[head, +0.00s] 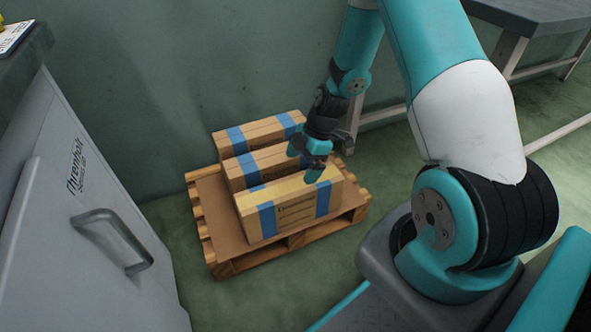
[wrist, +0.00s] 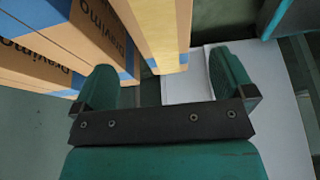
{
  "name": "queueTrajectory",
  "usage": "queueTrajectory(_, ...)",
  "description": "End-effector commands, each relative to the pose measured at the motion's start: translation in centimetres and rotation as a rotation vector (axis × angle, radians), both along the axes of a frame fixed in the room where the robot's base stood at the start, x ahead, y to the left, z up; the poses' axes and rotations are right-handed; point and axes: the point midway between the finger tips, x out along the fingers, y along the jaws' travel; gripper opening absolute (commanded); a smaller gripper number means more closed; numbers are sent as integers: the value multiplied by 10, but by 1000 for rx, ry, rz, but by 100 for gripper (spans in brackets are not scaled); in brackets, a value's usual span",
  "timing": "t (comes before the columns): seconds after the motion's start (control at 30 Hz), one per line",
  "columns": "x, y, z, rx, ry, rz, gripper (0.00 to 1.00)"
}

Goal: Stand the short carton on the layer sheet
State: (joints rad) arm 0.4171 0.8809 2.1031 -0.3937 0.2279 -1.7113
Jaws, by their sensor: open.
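Three tan cartons with blue bands stand side by side on the brown layer sheet (head: 207,205): a back carton (head: 262,130), a middle carton (head: 240,172) and a paler front carton (head: 285,212). I cannot tell which is the short one. My gripper (head: 306,160) is open above the right part of the front carton, hiding part of the row. In the wrist view, my open fingers (wrist: 163,75) have nothing clearly gripped between them. A pale yellow carton face (wrist: 165,28) lies beyond them, with printed cartons (wrist: 85,45) to the left.
The sheet lies on a wooden pallet (head: 235,262) against the green wall (head: 140,85). A grey cabinet (head: 90,190) with a handle stands at the left. A grey table (head: 530,18) is at the upper right. Green floor is clear in front of the pallet.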

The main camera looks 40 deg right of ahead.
Motion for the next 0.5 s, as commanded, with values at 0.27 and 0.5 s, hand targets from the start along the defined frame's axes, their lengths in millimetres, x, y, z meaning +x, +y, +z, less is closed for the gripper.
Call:
queueTrajectory(0.27, 1, 7, 39, 2, 13, -27, 100)
queueTrajectory(0.5, -16, 92, 147, 12, 111, -211, 100)
